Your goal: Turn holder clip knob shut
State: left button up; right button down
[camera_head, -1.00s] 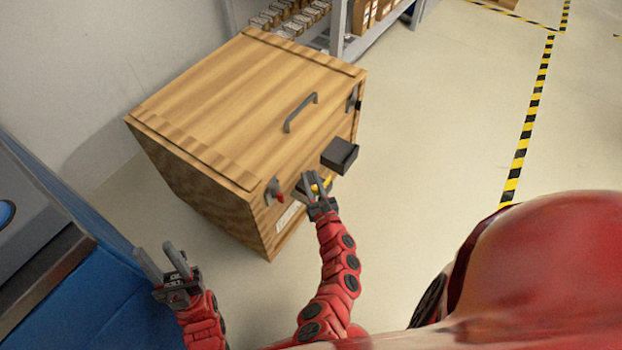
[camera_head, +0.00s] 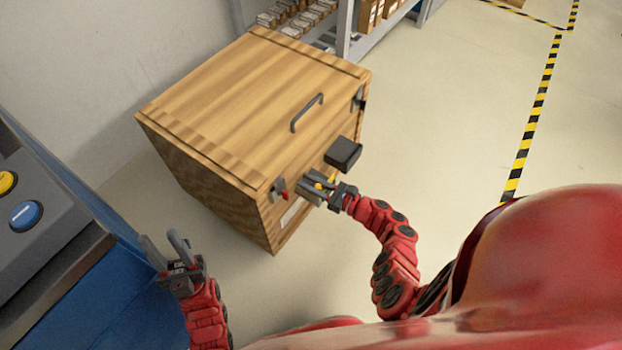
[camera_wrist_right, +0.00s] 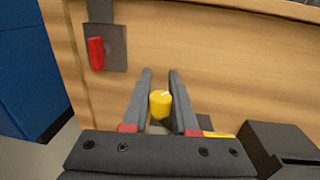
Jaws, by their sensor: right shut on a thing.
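The wooden covered cart (camera_head: 235,105) stands in front of me with its front face toward my right arm. A yellow knob (camera_wrist_right: 160,103) sits low on that face. My right gripper (camera_wrist_right: 160,76) is shut on the knob, with one grey finger on each side of it. In the head view my right gripper (camera_head: 311,186) points left along the cart front and partly hides the knob. My left gripper (camera_head: 160,238) is open and empty, well away from the cart at the lower left.
A latch with a red lever (camera_wrist_right: 96,53) is left of the knob. A black box (camera_head: 343,152) juts from the cart front on the right, close to my right gripper. A blue unit with buttons (camera_head: 50,230) stands at the left. The floor right of the cart is clear.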

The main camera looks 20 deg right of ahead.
jog(key=n+g+y+b, duration=0.2)
jog(key=g, duration=0.1)
jog(key=shift+s+a+f+n+y, duration=0.1)
jog(key=shift+s+f+n+y, duration=0.1)
jog(key=shift+n+y, duration=0.15)
jog(key=n+g+b, duration=0.1)
jog(key=n+g+y+b, duration=0.1)
jog(key=g+b, duration=0.1)
jog(key=n+g+y+b, duration=0.1)
jog(key=g+b, duration=0.1)
jog(key=shift+s+a+r+n+y, duration=0.15)
jog(key=shift+s+a+n+y, duration=0.15)
jog(key=shift+s, duration=0.1)
jog(key=shift+r, duration=0.1)
jog(key=c, duration=0.7)
grip_release()
jog(key=shift+a, duration=0.1)
